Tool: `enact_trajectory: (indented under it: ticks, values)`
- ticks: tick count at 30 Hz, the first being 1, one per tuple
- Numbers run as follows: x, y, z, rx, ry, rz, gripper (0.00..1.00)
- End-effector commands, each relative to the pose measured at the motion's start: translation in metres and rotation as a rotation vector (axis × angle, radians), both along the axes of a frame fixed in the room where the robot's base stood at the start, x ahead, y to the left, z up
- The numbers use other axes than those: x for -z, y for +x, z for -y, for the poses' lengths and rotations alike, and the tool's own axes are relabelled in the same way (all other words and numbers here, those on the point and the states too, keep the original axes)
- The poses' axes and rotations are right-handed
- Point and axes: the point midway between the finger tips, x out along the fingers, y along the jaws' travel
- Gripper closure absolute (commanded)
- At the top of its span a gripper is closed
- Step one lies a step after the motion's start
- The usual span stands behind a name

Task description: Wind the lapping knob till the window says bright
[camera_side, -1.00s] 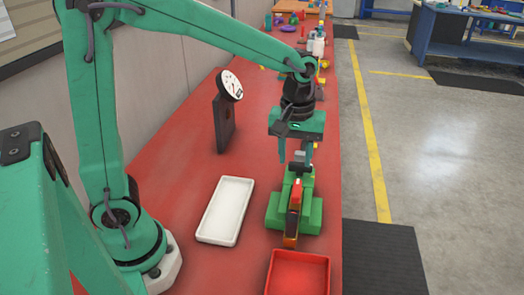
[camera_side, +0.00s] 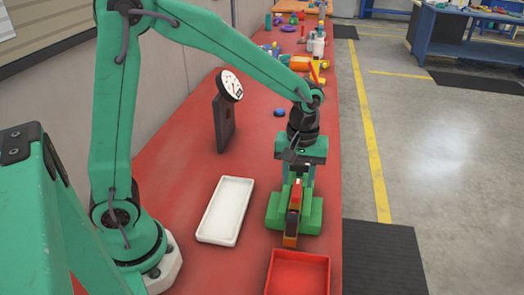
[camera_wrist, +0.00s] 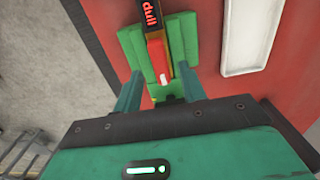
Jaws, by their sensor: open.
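The lapping device has a green base (camera_side: 312,222), a red body (camera_side: 295,196) and an orange front end (camera_side: 290,241). In the wrist view its green base (camera_wrist: 137,48) and red body (camera_wrist: 160,56) lie below my gripper. A dark window (camera_wrist: 150,14) shows red letters, upside down, that read "dull". My gripper (camera_wrist: 159,78) is open, with one finger on each side of the device's back end; I cannot tell whether they touch it. The side view also shows my gripper (camera_side: 300,172) low over this end. The knob is not clearly visible, hidden by my gripper.
A white tray (camera_side: 205,236) lies left of the device, and a red tray (camera_side: 298,280) stands in front. A dial gauge (camera_side: 231,86) on a dark stand (camera_side: 223,125) is at the back left. A blue object (camera_side: 280,113) and several others lie farther back.

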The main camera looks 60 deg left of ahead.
Motion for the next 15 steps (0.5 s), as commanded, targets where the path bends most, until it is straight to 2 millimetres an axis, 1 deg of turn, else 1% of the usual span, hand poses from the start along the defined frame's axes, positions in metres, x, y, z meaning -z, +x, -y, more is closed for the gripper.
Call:
enact_trajectory:
  ticks: [1, 6, 10, 15]
  values:
    - [0.007, -0.001, 0.0, 0.0, 0.001, -0.005, 0.59]
    - [0.022, 0.0, 0.0, 0.0, 0.001, -0.002, 0.59]
    - [0.026, 0.0, 0.0, 0.0, 0.0, -0.001, 0.59]
    - [0.027, 0.0, 0.0, 0.0, 0.0, 0.0, 0.59]
